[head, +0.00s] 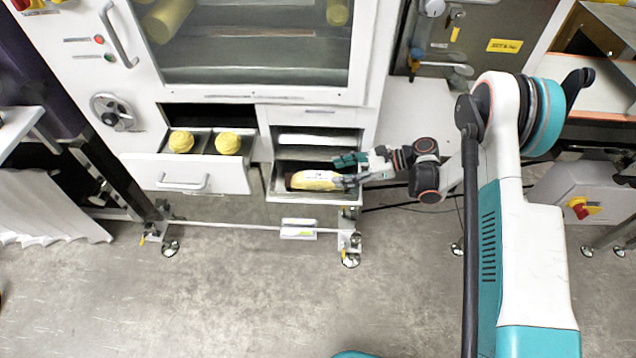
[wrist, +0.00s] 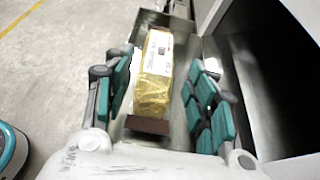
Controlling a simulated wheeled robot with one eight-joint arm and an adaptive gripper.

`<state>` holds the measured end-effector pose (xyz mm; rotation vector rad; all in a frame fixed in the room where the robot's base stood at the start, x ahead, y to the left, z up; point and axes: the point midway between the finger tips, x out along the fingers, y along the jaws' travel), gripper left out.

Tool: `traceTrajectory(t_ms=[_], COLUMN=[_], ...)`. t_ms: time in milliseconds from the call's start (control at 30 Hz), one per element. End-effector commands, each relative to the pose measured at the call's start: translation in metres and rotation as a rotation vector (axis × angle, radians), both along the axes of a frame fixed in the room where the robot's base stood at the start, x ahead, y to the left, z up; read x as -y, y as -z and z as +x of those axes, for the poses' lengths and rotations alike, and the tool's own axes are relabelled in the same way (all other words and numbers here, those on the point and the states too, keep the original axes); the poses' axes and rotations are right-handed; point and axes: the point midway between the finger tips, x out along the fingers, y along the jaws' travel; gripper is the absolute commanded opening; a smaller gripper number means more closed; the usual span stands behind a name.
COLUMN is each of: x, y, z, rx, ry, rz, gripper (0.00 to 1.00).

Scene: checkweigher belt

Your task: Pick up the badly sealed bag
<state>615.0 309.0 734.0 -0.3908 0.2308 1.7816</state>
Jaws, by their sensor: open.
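The bag (head: 318,180) is yellow with a white label and a brown end, and lies in a metal tray (head: 318,198) low in the white machine. In the wrist view the bag (wrist: 155,85) lies lengthwise between the open fingers of my gripper (wrist: 158,95), its brown end nearest the palm. The fingers are on both sides of it; I cannot tell if either touches it. In the head view my gripper (head: 358,170) reaches in from the right over the bag's right end. The state of the bag's seal is too small to make out.
A drawer (head: 185,175) left of the tray stands open with two yellow round bundles (head: 205,142). A shelf (head: 318,140) is above the tray. A dark opening (wrist: 270,70) lies right of my gripper in the wrist view. The floor (head: 240,290) in front is clear.

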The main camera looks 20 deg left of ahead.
Motion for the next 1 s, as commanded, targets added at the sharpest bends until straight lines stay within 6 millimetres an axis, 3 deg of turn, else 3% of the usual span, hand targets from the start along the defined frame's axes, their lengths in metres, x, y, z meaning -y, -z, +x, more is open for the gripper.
traceTrajectory(t_ms=[133,467,700,967,1000], x=[-0.019,-0.038,-0.068,-0.073,-0.073], y=[0.010,0.018,0.030,0.030,0.030], z=[-0.005,-0.010,-0.018,-0.018,-0.018], rx=[0.001,0.002,0.002,0.002,0.002], ry=[-0.002,-0.002,-0.002,0.001,0.001], rz=[0.000,-0.001,-0.001,-0.001,-0.001], gripper=[0.51,0.51,0.51,0.51,0.47])
